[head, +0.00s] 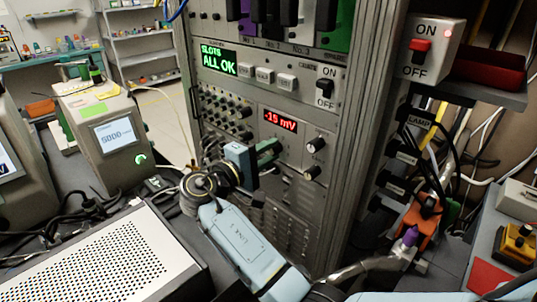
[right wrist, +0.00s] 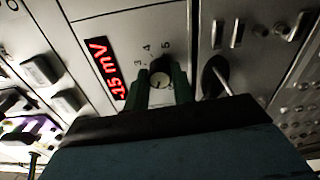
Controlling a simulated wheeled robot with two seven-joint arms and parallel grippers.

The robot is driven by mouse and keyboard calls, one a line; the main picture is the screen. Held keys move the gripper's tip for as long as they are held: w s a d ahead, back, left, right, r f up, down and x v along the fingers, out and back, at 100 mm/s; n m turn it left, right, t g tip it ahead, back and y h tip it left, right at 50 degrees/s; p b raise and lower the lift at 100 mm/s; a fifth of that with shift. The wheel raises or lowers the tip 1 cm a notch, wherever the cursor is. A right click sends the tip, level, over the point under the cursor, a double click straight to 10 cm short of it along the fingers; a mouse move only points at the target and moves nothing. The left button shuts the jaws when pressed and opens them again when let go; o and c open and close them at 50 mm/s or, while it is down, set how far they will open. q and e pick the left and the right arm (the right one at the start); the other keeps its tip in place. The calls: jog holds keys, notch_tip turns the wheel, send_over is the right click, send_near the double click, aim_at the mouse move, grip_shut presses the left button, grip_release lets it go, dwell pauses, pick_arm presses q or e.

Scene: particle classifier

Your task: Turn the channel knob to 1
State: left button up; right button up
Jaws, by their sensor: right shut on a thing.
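My right gripper (head: 268,152) is at the rack panel just below that display. Its green fingers (right wrist: 161,92) stand on both sides of the knob and are shut on it. The fingers hide the knob in the head view. The lower numbers and the pointer's setting cannot be made out. My left gripper is not in view.
Above are the ON/OFF switch (head: 325,90) and green "ALL OK" screen (head: 218,61). A perforated box (head: 105,262) stands at lower left.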

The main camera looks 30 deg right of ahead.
dwell(0.3)
jog(key=o, duration=1)
jog(key=v, duration=0.7)
jog(key=shift+a, duration=0.3)
jog(key=shift+s, duration=0.1)
